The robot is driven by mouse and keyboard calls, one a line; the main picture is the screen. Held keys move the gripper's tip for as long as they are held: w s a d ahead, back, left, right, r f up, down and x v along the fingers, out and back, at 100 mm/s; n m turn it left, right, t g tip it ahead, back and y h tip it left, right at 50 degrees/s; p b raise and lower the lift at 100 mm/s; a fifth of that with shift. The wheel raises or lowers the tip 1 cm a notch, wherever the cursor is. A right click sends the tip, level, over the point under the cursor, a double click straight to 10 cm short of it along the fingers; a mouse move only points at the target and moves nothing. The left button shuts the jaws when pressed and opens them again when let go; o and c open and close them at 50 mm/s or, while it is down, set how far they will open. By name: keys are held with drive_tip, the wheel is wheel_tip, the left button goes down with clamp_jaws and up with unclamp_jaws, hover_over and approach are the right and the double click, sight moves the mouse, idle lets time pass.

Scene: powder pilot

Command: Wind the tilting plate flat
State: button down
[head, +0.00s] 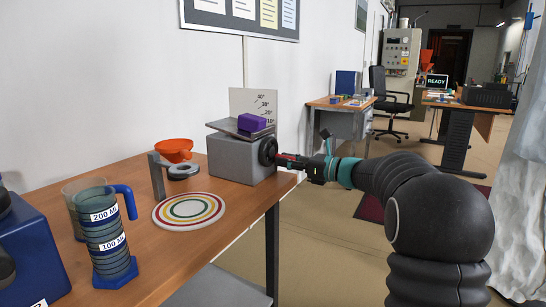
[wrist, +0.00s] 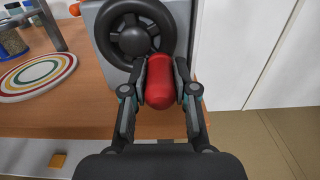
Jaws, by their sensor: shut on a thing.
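The tilting plate (head: 222,126) is a thin grey plate on top of a grey box (head: 232,160). It looks slightly sloped, but I cannot read its exact angle. A purple block (head: 252,123) rests on it. A card with angle marks (head: 250,100) stands upright behind. A black handwheel (head: 267,151) is on the box's right side; it fills the top of the wrist view (wrist: 136,40). My gripper (head: 284,159) is at the wheel. In the wrist view its fingers (wrist: 161,76) are shut on the wheel's red handle (wrist: 161,92), at the wheel's lower right.
The box stands near the right end of the wooden table (head: 135,180). A ringed round mat (head: 188,211), an orange funnel on a stand (head: 174,149), a blue-handled measuring jug (head: 105,235) and a blue machine (head: 30,250) stand to its left. The floor right of the table is open.

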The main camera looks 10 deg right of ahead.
sight(269, 161)
drive_tip(key=shift+s+a+f+b, duration=0.25)
drive_tip(key=shift+s+a+b, duration=0.2)
drive_tip(key=shift+s, duration=0.1)
drive_tip(key=shift+s+r, duration=0.1)
drive_tip(key=shift+s+a, duration=0.1)
drive_tip(key=shift+a, duration=0.05)
drive_tip(key=shift+s+a+r, duration=0.1)
drive_tip(key=shift+s+a, duration=0.3)
drive_tip(key=shift+s, duration=0.15)
drive_tip(key=shift+s+a+r, duration=0.1)
drive_tip(key=shift+s+a, duration=0.05)
drive_tip(key=shift+s, duration=0.05)
